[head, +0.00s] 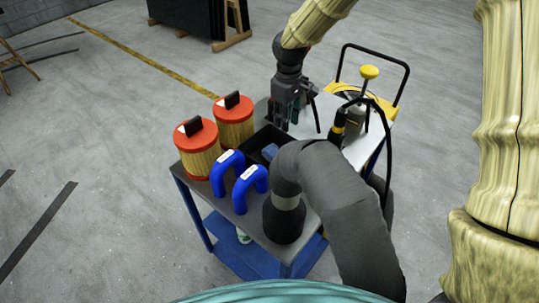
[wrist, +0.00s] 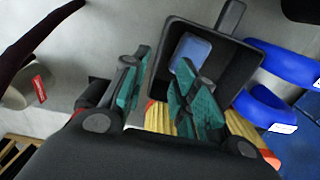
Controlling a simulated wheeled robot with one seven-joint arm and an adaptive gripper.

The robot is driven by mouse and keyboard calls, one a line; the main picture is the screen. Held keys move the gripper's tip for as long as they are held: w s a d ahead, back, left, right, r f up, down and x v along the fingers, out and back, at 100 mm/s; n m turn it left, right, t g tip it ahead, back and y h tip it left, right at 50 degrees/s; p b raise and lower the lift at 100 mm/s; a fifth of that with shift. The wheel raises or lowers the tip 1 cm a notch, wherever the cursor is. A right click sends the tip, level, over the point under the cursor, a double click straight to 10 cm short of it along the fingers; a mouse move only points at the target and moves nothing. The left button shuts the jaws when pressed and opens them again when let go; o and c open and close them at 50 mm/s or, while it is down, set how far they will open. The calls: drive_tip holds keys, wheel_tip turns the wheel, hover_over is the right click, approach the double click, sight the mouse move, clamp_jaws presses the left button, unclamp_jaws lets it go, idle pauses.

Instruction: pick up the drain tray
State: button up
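The drain tray is a black open box (head: 250,142) on the cart top, behind the blue hoses in the head view. In the wrist view the tray (wrist: 244,82) has a handle-like tab on its far side and a light blue item (wrist: 193,50) inside. My gripper (head: 289,122) is above the cart at the tray's right edge. In the wrist view my gripper (wrist: 163,72) is open and empty. One teal finger overlaps the tray's inside and the other appears outside its near wall. I cannot tell how far the fingertips are above the rim.
Two red-topped yellow filters (head: 197,150) stand left of the tray. Two blue curved hoses (head: 249,187) stand in front of it. A thick grey hose (head: 340,200) rises at the cart's front right. A pump with a yellow knob (head: 369,73) and a black bottle (head: 337,127) stand to the right.

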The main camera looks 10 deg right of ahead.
sight(286, 134)
drive_tip(key=shift+d+f+p, duration=0.15)
drive_tip(key=shift+f+p, duration=0.65)
drive_tip(key=shift+f, duration=2.6)
clamp_jaws()
